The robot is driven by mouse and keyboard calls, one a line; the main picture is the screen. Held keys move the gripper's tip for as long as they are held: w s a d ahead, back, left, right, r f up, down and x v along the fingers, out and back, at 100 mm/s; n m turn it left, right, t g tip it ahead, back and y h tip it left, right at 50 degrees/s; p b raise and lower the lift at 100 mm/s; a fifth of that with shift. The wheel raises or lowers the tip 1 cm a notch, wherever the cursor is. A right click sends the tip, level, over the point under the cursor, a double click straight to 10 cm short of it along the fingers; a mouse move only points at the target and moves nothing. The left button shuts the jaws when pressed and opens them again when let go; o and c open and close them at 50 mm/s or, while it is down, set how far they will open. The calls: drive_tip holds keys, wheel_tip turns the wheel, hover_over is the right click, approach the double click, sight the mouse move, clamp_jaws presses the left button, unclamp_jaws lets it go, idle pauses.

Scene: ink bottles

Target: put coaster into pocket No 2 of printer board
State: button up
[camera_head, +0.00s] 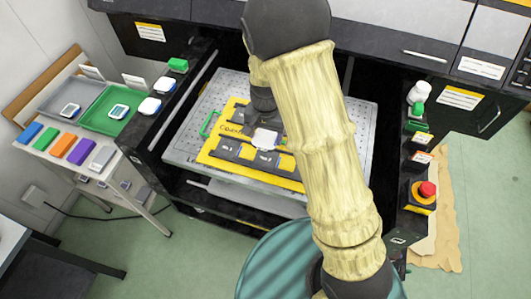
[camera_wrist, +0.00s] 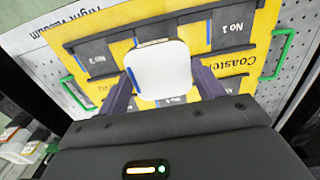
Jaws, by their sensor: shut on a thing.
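The white square coaster (camera_wrist: 161,70) with rounded corners is between the fingers of my gripper (camera_wrist: 162,84) in the wrist view, which is shut on it. In the head view the coaster (camera_head: 265,138) is over the yellow printer board (camera_head: 211,156), and my gripper (camera_head: 264,118) is partly hidden by my arm. The board (camera_wrist: 122,47) has dark pockets and green side handles. One pocket (camera_wrist: 232,29) has an upside-down number label. The coaster covers part of the board near the pockets. I cannot tell its height above the board.
A perforated metal bed (camera_head: 190,143) carries the board, with dark machine walls around it. At left a side table has a grey tray (camera_head: 49,104), a green tray (camera_head: 95,121) and several coloured blocks. A red button (camera_head: 427,189) is at right.

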drive_tip(key=shift+s+r, duration=0.1)
drive_tip(key=shift+s, duration=0.05)
hover_over(266, 159)
drive_tip(key=shift+f+p, duration=0.45)
drive_tip(key=shift+f, duration=2.5)
drive_tip(key=shift+f+p, duration=0.35)
drive_tip(key=shift+f, duration=1.75)
drive_tip(key=shift+f, duration=0.15)
drive_tip(key=o, duration=1.1)
